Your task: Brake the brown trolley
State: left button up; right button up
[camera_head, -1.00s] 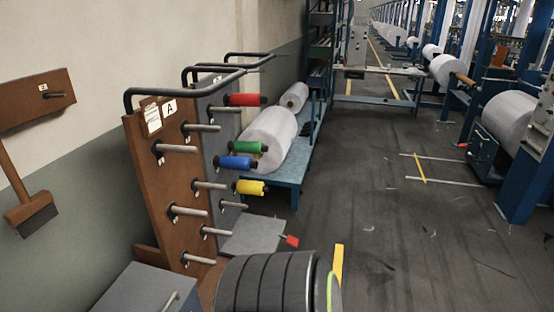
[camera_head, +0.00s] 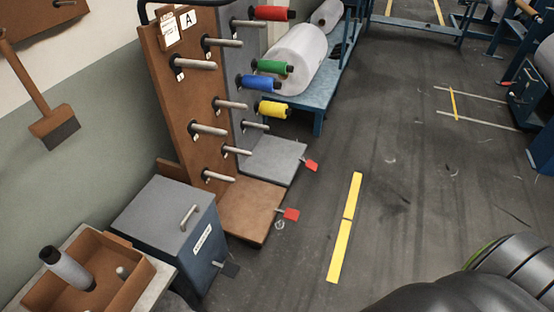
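The brown trolley (camera_head: 179,113) stands left of the middle, an upright brown panel with several metal pegs and a label reading A. Its flat brown base (camera_head: 247,212) rests on the floor. A red pedal (camera_head: 291,214) sticks out from the base's right edge. Whether this pedal is up or down, I cannot tell. All the pegs I see on the brown panel are bare. Neither of my grippers is in view; a dark ribbed arm part of mine fills the lower right corner.
Behind stands a grey trolley (camera_head: 274,157) with red, green, blue and yellow spools and its own red pedal (camera_head: 311,165). A grey-blue lidded box (camera_head: 164,222) and a brown tray (camera_head: 128,289) stand at front left. The floor around the yellow line (camera_head: 346,225) is clear.

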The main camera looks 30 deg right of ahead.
aim_at(291, 214)
jog(key=z, duration=0.95)
jog(key=i+l+u, duration=0.75)
jog(key=i+l, duration=0.15)
jog(key=i+l+u, duration=0.35)
jog(key=l, duration=0.4)
